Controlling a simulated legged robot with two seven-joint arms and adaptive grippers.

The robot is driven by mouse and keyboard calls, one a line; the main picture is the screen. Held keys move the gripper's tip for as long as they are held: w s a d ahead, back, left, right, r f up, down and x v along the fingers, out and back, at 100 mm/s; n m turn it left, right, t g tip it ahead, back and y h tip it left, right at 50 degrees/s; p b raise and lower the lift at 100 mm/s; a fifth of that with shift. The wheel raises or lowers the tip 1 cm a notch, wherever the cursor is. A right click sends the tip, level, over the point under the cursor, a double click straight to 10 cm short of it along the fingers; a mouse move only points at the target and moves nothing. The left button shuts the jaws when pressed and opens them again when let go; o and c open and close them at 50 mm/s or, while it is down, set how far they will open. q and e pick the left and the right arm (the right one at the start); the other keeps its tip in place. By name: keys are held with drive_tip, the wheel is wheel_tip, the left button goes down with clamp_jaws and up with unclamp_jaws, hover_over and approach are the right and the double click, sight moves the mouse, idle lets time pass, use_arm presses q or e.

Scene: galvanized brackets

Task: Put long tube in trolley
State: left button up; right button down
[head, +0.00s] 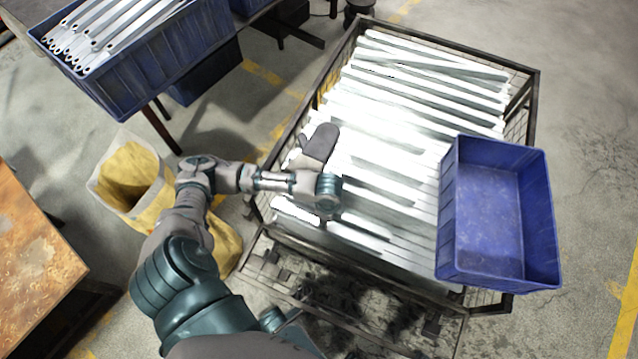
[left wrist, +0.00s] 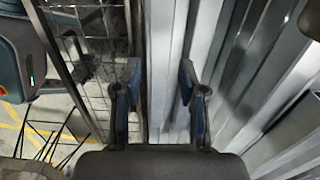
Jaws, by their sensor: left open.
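The trolley (head: 455,46) is a dark metal frame with wire mesh sides, and its mesh also shows in the left wrist view (left wrist: 105,72). It is filled with several long pale metal tubes (head: 420,92) lying side by side. My left gripper (head: 320,145) is over the left part of the tubes in the head view. In the left wrist view its two fingers (left wrist: 160,84) are apart, with a long tube (left wrist: 162,40) running lengthwise in the gap between them. Whether the fingers touch that tube I cannot tell. My right gripper is not in view.
An empty blue crate (head: 500,215) sits at the trolley's right side. Another blue crate (head: 165,62) at the top left holds several perforated metal pieces (head: 95,32). A yellow-lined bag (head: 130,172) stands left of the trolley. A rusty tabletop (head: 35,240) is at the lower left.

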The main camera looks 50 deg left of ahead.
use_arm(q)
wheel_tip(320, 180, up, 4)
drive_tip(key=p, duration=0.1)
drive_tip(key=w+d+t+h, duration=0.1)
drive_tip(key=d+t+h, duration=0.25)
drive_tip(key=d, duration=0.85)
drive_tip(key=w+d+r+n+t+h, duration=0.1)
drive_tip(key=d+r+n+t+h, duration=0.2)
drive_tip(key=d+r+t+h, duration=0.55)
drive_tip(key=s+a+r+n+t+y, duration=0.3)
drive_tip(key=r+t, duration=0.3)
drive_tip(key=r, duration=0.3)
drive_tip(key=s+a+r+n+t+y, duration=0.3)
drive_tip(key=s+a+r+n+t, duration=0.1)
drive_tip(key=r, duration=0.5)
drive_tip(key=shift+s+n+t, duration=0.25)
drive_tip(key=shift+n+t, duration=0.35)
drive_tip(key=shift+t, duration=0.4)
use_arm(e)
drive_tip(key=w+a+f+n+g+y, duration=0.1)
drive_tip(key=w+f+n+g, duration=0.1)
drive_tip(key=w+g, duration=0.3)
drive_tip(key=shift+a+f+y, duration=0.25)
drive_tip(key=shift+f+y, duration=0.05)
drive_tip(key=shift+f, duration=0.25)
use_arm(q)
drive_tip(key=shift+a+p, duration=0.1)
drive_tip(key=shift+p, duration=0.2)
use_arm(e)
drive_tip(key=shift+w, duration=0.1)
